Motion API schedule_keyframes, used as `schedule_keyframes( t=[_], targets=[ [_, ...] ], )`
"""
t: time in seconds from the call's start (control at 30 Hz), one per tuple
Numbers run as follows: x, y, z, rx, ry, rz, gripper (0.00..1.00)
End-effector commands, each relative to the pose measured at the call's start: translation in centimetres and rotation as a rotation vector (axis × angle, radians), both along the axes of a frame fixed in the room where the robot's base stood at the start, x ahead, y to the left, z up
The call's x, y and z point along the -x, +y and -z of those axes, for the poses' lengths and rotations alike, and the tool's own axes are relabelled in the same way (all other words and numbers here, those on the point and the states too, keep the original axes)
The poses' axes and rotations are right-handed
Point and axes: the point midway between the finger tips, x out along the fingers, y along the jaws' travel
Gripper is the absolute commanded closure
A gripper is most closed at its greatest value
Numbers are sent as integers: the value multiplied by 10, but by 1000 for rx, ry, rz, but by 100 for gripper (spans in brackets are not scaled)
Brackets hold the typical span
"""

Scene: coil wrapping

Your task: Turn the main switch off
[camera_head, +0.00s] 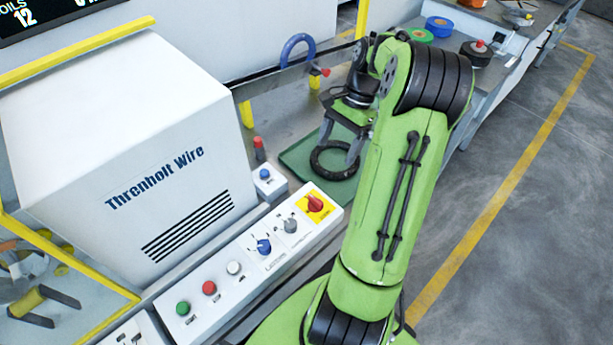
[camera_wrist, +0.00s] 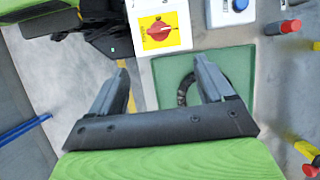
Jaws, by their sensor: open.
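The main switch (camera_head: 315,203) is a red rotary knob on a yellow plate at the far right end of the white control panel (camera_head: 217,292). In the wrist view the red knob (camera_wrist: 159,31) shows at the top, its handle lying roughly sideways across the yellow plate. My gripper (camera_head: 340,147) is open and empty, above the green mat with the black ring, a little beyond the switch. In the wrist view my gripper (camera_wrist: 164,72) has its two fingers spread wide, apart from the switch.
A black ring (camera_head: 334,160) lies on the green mat (camera_head: 293,159). A small box with a blue button (camera_head: 265,174) and a red-topped post (camera_head: 259,149) stand left of the mat. The panel also holds a blue knob (camera_head: 263,246), a grey knob (camera_head: 290,225) and push buttons. A white machine (camera_head: 120,130) stands left.

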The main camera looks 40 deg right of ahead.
Motion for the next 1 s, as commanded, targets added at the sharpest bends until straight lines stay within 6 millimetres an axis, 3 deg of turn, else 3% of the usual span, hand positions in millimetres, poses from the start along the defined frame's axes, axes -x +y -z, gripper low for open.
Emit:
schedule_keyframes(
  t=[0.17,0.5,0.7,1.0],
  targets=[
    [1,3,19,-12,5,16,19],
    [3,37,99,-12,6,14,19],
    [3,53,136,-10,5,13,19],
    [3,59,148,-8,3,14,19]
  ],
)
